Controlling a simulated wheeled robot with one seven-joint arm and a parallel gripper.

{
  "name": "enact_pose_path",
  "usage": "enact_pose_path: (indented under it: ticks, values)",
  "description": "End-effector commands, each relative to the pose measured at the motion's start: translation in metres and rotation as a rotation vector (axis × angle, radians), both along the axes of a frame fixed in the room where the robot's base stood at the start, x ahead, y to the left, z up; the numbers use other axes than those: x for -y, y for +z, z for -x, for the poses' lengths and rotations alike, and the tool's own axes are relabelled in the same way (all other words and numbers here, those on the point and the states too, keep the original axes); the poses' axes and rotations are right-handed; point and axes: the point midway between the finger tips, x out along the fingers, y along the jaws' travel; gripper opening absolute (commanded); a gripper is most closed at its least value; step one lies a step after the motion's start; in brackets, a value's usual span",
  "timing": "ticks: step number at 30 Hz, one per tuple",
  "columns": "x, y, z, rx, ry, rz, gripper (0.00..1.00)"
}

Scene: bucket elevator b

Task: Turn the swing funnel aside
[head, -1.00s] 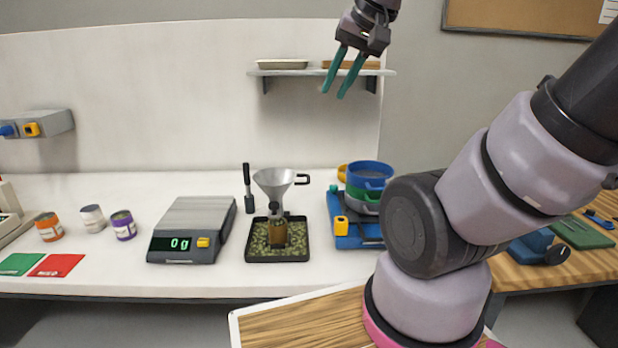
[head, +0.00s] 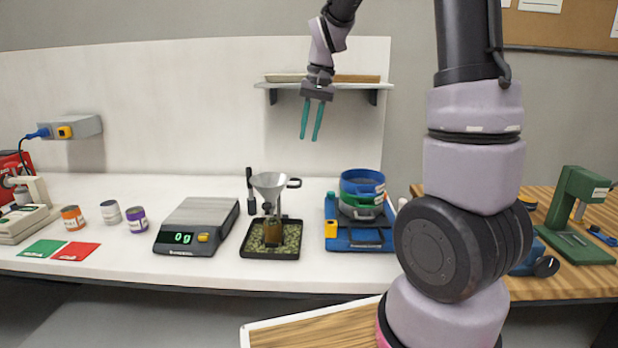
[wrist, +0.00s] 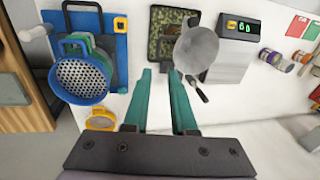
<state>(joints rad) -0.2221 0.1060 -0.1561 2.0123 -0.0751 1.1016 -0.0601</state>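The swing funnel (head: 268,184) is a grey metal cone with a dark loop handle on its right. It sits above a black tray (head: 271,254) of greenish grains, over a brown jar (head: 272,231). In the wrist view the funnel (wrist: 196,48) shows from above, covering part of the tray (wrist: 166,22). My gripper (head: 311,138) has green fingers pointing down, spread apart and empty. It is in the air above and to the right of the funnel, touching nothing. In the wrist view the open fingertips (wrist: 160,72) point toward the bench.
A scale (head: 196,226) reading 0 g stands left of the tray. Stacked blue and green sieves (head: 362,190) stand on a blue base (head: 358,238) to the right. A wall shelf (head: 322,86) is behind my gripper. A dark-handled tool (head: 250,190) stands behind the funnel.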

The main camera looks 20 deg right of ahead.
Motion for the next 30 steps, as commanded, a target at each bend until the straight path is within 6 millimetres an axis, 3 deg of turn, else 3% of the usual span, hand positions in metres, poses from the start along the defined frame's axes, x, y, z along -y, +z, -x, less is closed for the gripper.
enact_pose_path:
  ticks: [3, 10, 21, 30]
  values:
    - [-0.004, -0.014, -0.011, -0.03, 0.008, 0.011, 0.25]
    - [-0.007, -0.034, -0.014, -0.041, 0.01, 0.015, 0.25]
    - [-0.017, -0.101, -0.016, -0.04, 0.01, 0.015, 0.25]
    - [-0.021, -0.122, -0.018, -0.035, 0.009, 0.014, 0.25]
